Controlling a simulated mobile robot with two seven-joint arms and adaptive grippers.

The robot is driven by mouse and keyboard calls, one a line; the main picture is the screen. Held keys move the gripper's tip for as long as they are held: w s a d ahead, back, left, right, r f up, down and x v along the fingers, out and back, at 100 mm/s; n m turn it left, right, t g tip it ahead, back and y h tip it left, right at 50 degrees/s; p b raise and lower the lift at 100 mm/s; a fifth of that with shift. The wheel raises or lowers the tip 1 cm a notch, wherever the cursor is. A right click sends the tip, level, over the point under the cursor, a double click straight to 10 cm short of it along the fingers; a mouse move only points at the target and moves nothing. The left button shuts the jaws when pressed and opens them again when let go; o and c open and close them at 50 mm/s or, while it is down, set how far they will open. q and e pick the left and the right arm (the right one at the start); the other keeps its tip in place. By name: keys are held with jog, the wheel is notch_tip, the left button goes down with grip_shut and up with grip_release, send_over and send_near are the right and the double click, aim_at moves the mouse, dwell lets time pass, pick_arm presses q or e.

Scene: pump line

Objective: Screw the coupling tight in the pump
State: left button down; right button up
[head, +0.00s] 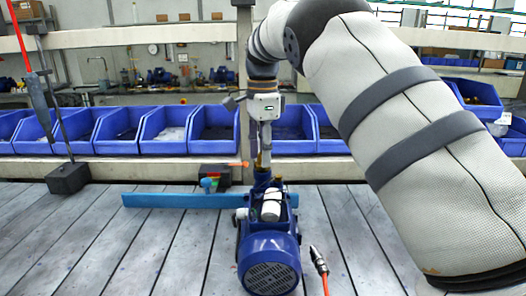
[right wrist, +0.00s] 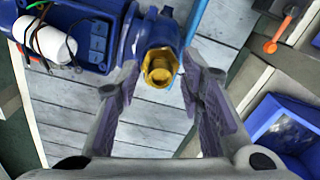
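The blue pump (head: 268,258) lies on the slatted bench with its round grilled motor end towards me. In the right wrist view the pump's blue body (right wrist: 98,40) fills the upper left. The brass coupling (right wrist: 159,67), with a hexagonal end, sits in the pump's round blue port. My right gripper (head: 262,158) is above the far end of the pump, pointing down. In the right wrist view its two fingers (right wrist: 157,88) are spread apart, one on each side of the coupling, with visible gaps. My left gripper is not in view.
A blue bar (head: 180,201) lies across the bench left of the pump. A tool with an orange cord (head: 318,262) lies to its right. A tool hangs over a dark block (head: 68,178) at left. Blue bins (head: 165,130) line the back. The front left bench is clear.

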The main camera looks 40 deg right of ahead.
jog(key=n, duration=0.3)
dwell(0.5)
grip_shut()
